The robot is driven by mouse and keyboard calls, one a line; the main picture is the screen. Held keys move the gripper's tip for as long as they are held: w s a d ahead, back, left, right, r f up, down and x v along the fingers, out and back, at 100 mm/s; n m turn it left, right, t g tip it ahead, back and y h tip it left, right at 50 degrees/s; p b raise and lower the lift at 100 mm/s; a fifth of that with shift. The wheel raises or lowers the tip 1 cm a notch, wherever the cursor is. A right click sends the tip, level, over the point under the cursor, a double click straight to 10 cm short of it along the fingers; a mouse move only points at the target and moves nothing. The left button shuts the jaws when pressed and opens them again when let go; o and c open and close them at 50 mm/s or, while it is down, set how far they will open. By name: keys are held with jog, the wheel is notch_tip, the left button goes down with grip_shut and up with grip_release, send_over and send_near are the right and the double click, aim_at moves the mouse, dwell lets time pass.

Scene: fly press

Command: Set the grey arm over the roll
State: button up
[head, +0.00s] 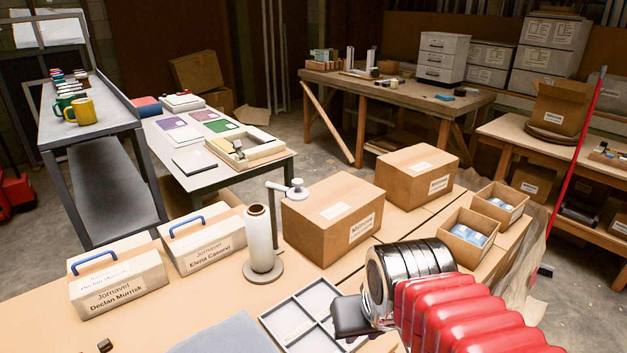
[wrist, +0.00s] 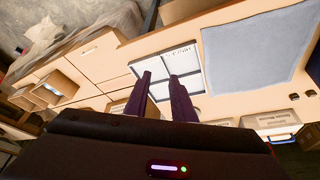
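The white roll (head: 259,238) stands upright on a round grey base (head: 264,272) on the near bench. The grey arm (head: 283,187) sits at the top of a thin post (head: 273,212) just right of the roll. It points right, off to the side of the roll's top, and ends in a pale round knob (head: 298,184). My gripper (wrist: 160,76) shows two dark fingers held apart with nothing between them, above the divided tray (wrist: 187,60) in the wrist view. I cannot make out the roll or the grey arm in the wrist view.
A closed carton (head: 330,218) stands close behind and right of the post. Two blue-handled boxes (head: 120,283) (head: 202,240) are left of the roll. The divided tray (head: 312,318) and a grey mat (head: 225,336) lie in front. Small open boxes (head: 467,238) stand at right.

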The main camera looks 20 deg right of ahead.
jog(key=w+d+f, duration=0.1)
jog(key=w+d+f+m+g, duration=0.1)
jog(key=shift+w+m+y, duration=0.3)
jog(key=shift+w, duration=0.05)
grip_shut()
jog(key=w+d+f+m+t+y, duration=0.1)
jog(key=w+d+m+y, duration=0.3)
jog(key=w, duration=0.8)
jog(key=w+d+f+m+t+y, duration=0.15)
jog(key=w+d+y, duration=0.3)
jog(key=w, duration=0.65)
jog(key=w+d+r+n+t+y, duration=0.1)
jog(key=w+r+t+y, duration=0.1)
jog(key=w+r, duration=0.2)
jog(key=w+d+r+n+t+y, duration=0.1)
jog(key=w+d+r+t+y, duration=0.1)
jog(key=w+r, duration=0.3)
notch_tip(320, 180, up, 5)
jog(key=shift+f+t+y, duration=0.2)
jog(key=shift+t+y, duration=0.15)
jog(key=shift+t, duration=0.4)
jog(key=shift+w+a, duration=0.1)
